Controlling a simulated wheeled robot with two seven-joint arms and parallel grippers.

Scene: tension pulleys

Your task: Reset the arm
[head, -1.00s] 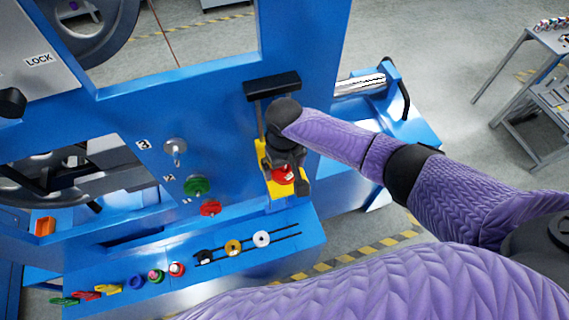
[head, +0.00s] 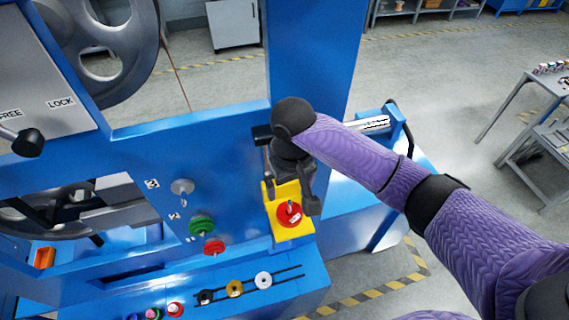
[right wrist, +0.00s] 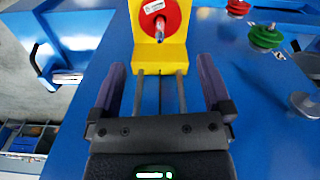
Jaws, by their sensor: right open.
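A yellow bracket (head: 281,190) carries a red disc (head: 290,214) with a small white label, on the right part of the blue machine. In the right wrist view, the yellow bracket (right wrist: 180,57) and red disc (right wrist: 172,12) lie just beyond my fingertips, with thin rods running from the bracket back between my fingers. My right gripper (head: 290,190) is open; it also shows in the right wrist view (right wrist: 160,75). Its fingers stand apart on either side of the rods, and I see nothing gripped. My left gripper is not in view.
Metal, green (head: 202,225) and red (head: 214,247) knobs sit left of the bracket. A ledge below holds several coloured pulleys, including a white one (head: 263,279). A lever with a black ball (head: 28,142) is at far left.

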